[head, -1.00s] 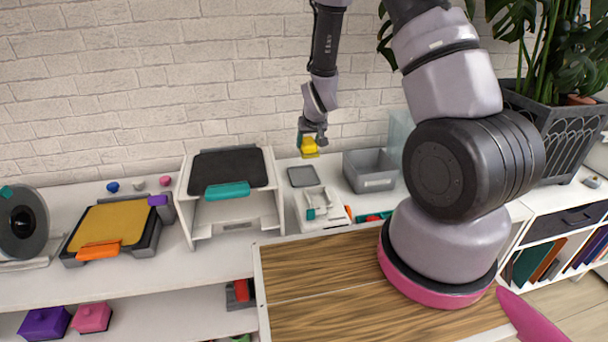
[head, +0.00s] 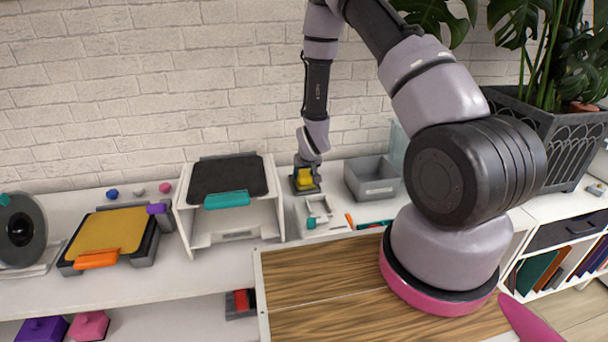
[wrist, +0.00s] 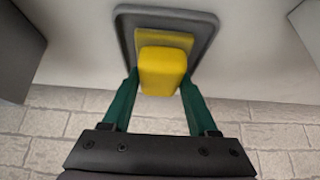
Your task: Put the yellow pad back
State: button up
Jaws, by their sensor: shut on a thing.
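The yellow pad (head: 304,178) is a small yellow block with a flatter yellow base. My gripper (head: 302,172) is shut on it, and the wrist view shows a green finger on each side of the yellow block (wrist: 162,70). The pad is over a small dark grey tray (head: 312,190) with a raised rim, which also shows in the wrist view (wrist: 206,22). The pad's base appears within the rim there. I cannot tell whether it touches the tray floor.
A grey open bin (head: 372,185) stands right of the tray. A white stand with a dark top (head: 185,215) is to the left. A small white holder (head: 318,212) sits in front. The brick wall (head: 130,90) is close behind.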

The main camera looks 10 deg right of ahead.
jog(key=shift+f, duration=0.15)
jog(key=o, duration=1.3)
